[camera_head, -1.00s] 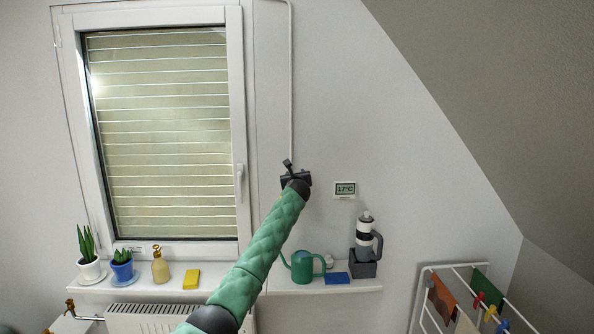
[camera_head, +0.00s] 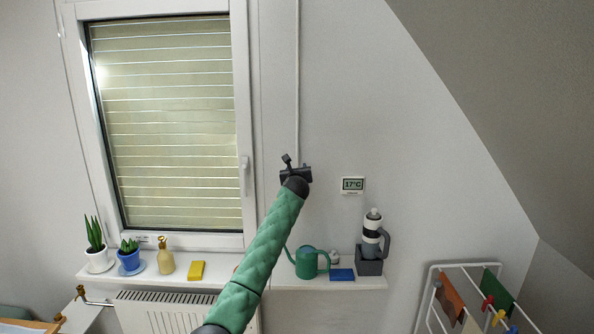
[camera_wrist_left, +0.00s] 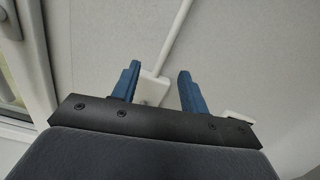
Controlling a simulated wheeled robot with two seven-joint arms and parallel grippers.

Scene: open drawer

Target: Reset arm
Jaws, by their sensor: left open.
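My left arm, in a green sleeve, reaches up through the middle of the head view. Its gripper (camera_head: 295,170) is in front of the bare wall, right of the window and left of the thermostat display. In the left wrist view the two blue fingers of my left gripper (camera_wrist_left: 158,88) stand apart with nothing between them. Behind them are the wall, a white pipe (camera_wrist_left: 175,40) and a small white box (camera_wrist_left: 152,90). My right gripper is in neither view. No drawer shows.
A window (camera_head: 165,120) is at the left. A white sill (camera_head: 215,280) holds potted plants, a soap bottle (camera_head: 165,257), a yellow sponge (camera_head: 196,270), a green watering can (camera_head: 306,263) and a blue block (camera_head: 342,275). A drying rack (camera_head: 432,290) stands lower right. The upper wall is clear.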

